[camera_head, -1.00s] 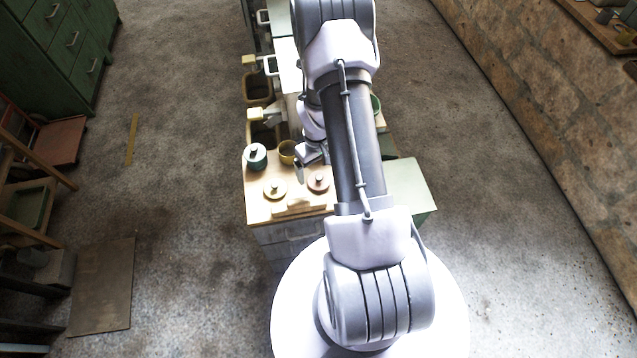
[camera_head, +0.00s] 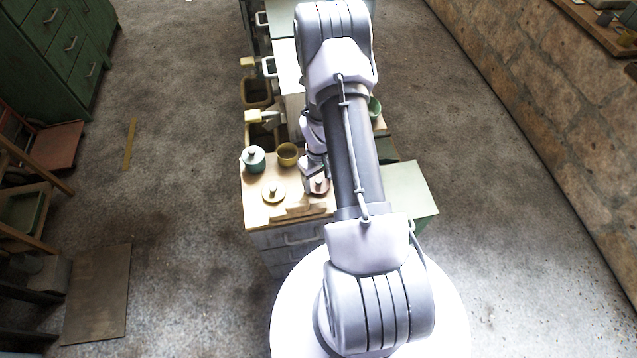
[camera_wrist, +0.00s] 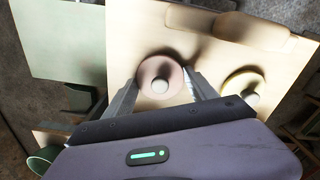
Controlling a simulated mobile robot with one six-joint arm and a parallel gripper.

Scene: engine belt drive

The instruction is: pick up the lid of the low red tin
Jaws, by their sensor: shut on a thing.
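The red tin's lid (camera_wrist: 149,73) is a dull red disc with a pale round knob, seen from above in the wrist view. In the head view the lid (camera_head: 319,187) shows at the near right of the wooden worktop, partly covered by my gripper (camera_head: 312,185). In the wrist view my gripper (camera_wrist: 163,78) has one finger on each side of the lid, shut on its rim. The tin's body is hidden below the lid. I cannot tell whether the lid is still seated on it.
A yellow lidded tin (camera_head: 273,192) stands close to the left of the red one. A teal lidded pot (camera_head: 253,160) and an open yellow pot (camera_head: 288,154) stand behind. A raised wooden block (camera_head: 300,211) lies at the worktop's near edge.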

